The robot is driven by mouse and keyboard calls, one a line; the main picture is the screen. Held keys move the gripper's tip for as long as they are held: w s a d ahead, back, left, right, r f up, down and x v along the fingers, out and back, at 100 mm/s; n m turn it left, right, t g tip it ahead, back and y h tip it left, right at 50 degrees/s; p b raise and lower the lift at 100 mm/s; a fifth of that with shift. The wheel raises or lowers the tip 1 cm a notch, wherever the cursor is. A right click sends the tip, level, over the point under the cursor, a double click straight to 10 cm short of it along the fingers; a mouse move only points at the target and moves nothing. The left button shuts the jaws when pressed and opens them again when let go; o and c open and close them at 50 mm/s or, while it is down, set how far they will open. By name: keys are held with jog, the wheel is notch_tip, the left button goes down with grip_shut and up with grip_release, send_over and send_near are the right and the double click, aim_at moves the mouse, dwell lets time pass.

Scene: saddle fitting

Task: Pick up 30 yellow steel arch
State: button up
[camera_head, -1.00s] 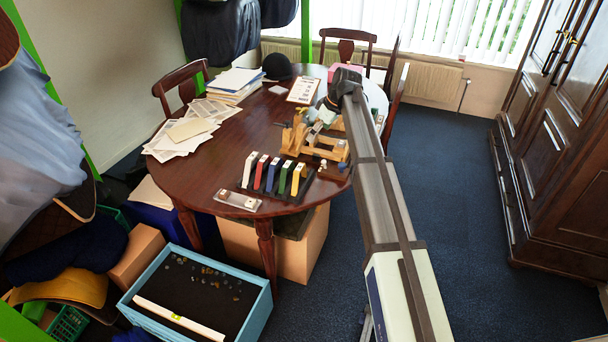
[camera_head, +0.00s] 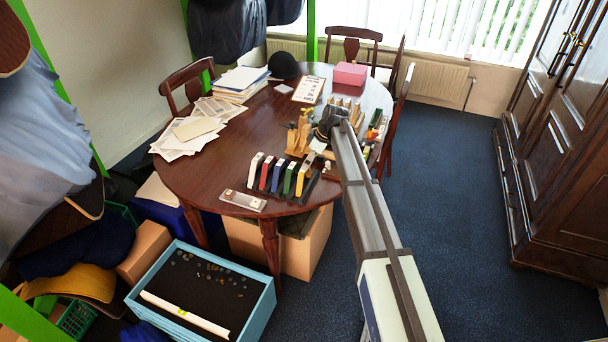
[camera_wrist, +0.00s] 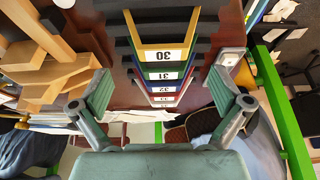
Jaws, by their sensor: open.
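The yellow steel arch (camera_wrist: 163,54) labelled 30 is nearest in the wrist view, at the front of a row of arches. In the head view the yellow arch (camera_head: 302,180) is at the right end of that row, on the table's near edge. My gripper (camera_wrist: 168,100) is open and empty in the wrist view. Its two fingers stand apart to either side of the row, and I cannot tell the exact gap to the arch. In the head view my gripper (camera_head: 322,132) shows only partly, small and dark above the table, right of and beyond the row.
Green (camera_head: 289,178), blue, red and white arches stand close beside the yellow one on a dark rack. A wooden fixture (camera_head: 299,136) stands just beyond. Papers (camera_head: 188,130) and a pink box (camera_head: 350,73) are farther off.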

jog(key=shift+p+x, duration=1.4)
jog(key=shift+x, duration=1)
jog(key=shift+s+a+f, duration=0.1)
jog(key=shift+a+f, duration=0.15)
jog(key=shift+f, duration=0.2)
jog(key=c, duration=1.2)
